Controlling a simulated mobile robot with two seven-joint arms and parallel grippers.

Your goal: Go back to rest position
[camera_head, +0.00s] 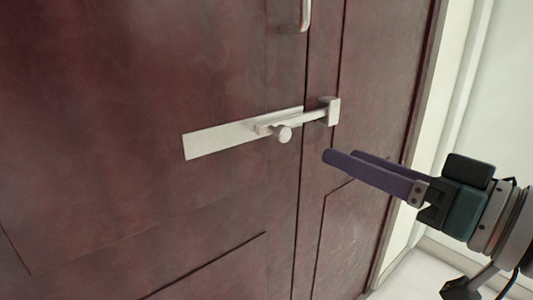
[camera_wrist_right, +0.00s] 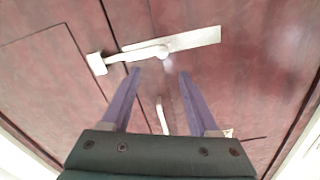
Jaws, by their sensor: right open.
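My right gripper (camera_head: 340,158) comes in from the right in the head view. Its two purple fingers are apart and empty, in front of the dark red door (camera_head: 120,80). The fingers (camera_wrist_right: 159,72) also show spread in the right wrist view. A pale metal latch (camera_head: 285,132) with a round knob is on the door, up and to the left of the fingertips. Its bar reaches across the door seam into a small bracket (camera_head: 333,111). The latch also shows in the right wrist view (camera_wrist_right: 190,40), beyond the fingertips and apart from them. My left gripper is not in view.
A pale door handle (camera_head: 305,14) is at the top of the head view, above the latch. A pale wall (camera_head: 505,100) and light floor (camera_head: 410,280) are at the right. The space between my right gripper and the door looks clear.

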